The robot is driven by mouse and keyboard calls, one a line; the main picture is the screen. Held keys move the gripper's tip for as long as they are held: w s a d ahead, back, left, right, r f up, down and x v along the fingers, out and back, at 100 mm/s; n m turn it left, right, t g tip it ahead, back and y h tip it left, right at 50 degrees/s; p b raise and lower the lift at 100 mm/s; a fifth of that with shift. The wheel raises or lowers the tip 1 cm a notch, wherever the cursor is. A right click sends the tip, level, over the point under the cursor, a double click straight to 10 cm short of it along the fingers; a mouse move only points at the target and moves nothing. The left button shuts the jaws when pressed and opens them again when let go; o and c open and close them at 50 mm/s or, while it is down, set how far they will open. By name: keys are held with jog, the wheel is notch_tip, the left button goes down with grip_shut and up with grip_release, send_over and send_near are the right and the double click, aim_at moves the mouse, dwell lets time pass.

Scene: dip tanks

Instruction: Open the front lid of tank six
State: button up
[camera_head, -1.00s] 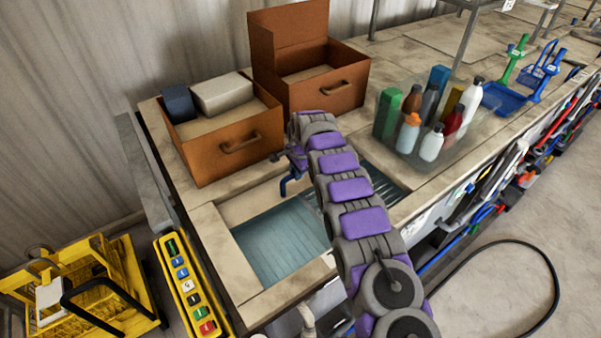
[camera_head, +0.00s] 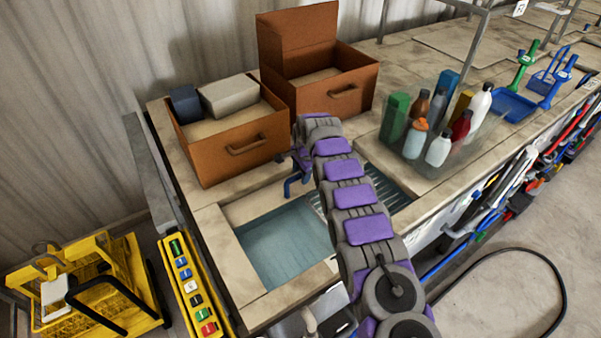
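My purple and grey arm reaches from the lower right up to the back of the sink. The far end of my arm, where my gripper (camera_head: 301,158) would be, is by the right brown box's base. Its fingers cannot be made out, so open or shut does not show. A small blue piece hangs beside it over the sink's back edge; I cannot tell what it belongs to. No tank marked six and no front lid can be identified in this view.
The counter holds a sink (camera_head: 285,245), a brown box (camera_head: 225,150) with blocks on top, an open brown box (camera_head: 335,95) and a clear tub of bottles (camera_head: 430,165). A yellow cart (camera_head: 85,285) stands left. A black hose lies on the floor at right.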

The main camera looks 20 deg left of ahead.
jog(key=shift+a+r, duration=0.1)
notch_tip(320, 180, up, 17)
jog(key=s+d, duration=0.2)
jog(key=shift+d+b, duration=0.3)
jog(key=shift+b, duration=0.1)
dwell(0.3)
